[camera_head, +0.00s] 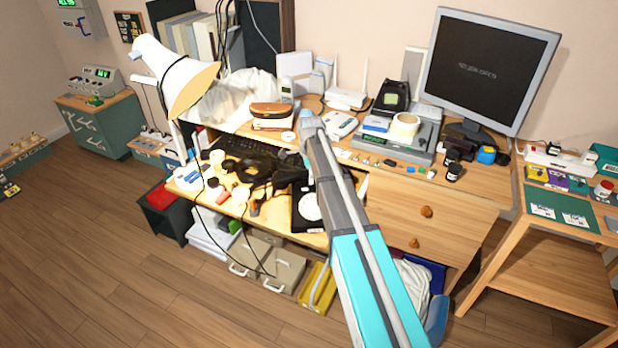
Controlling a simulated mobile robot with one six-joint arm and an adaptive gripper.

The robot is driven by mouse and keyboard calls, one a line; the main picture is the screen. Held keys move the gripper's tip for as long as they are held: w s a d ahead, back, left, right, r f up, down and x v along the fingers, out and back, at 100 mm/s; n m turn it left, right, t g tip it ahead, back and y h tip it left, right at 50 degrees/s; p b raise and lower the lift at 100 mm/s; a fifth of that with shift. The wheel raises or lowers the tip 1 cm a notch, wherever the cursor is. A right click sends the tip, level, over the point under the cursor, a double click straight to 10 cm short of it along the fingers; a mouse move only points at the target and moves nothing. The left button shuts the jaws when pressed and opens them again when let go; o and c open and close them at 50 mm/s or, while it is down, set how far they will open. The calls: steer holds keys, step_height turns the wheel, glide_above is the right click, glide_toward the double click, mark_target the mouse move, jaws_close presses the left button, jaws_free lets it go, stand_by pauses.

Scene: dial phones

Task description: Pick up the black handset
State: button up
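A black dial phone (307,207) with a white round dial sits at the front right of the pulled-out shelf, partly hidden by my arm. Black shapes lie on the shelf just left of it, among them a dark curved piece (258,168). I cannot tell for certain which of these is the black handset. My arm reaches from the bottom right up over the desk and ends in a grey-blue joint near the desk's middle. My gripper's fingers are not clearly visible; they are hidden behind the arm or lost among the dark things, so nothing shows whether it holds anything.
A white desk lamp (180,75) stands at the left over the shelf, with a hanging cable. Open wooden floor (130,270) lies at the left front.

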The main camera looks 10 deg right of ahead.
jaws_close()
steer(key=shift+r, duration=0.1)
stand_by(0.3)
steer(key=shift+r+p, duration=0.9)
steer(key=shift+p, duration=0.15)
steer(key=s+d+r+p, duration=0.3)
steer(key=s+r+p, duration=0.8)
steer(key=s, duration=0.2)
steer(key=shift+s, duration=0.3)
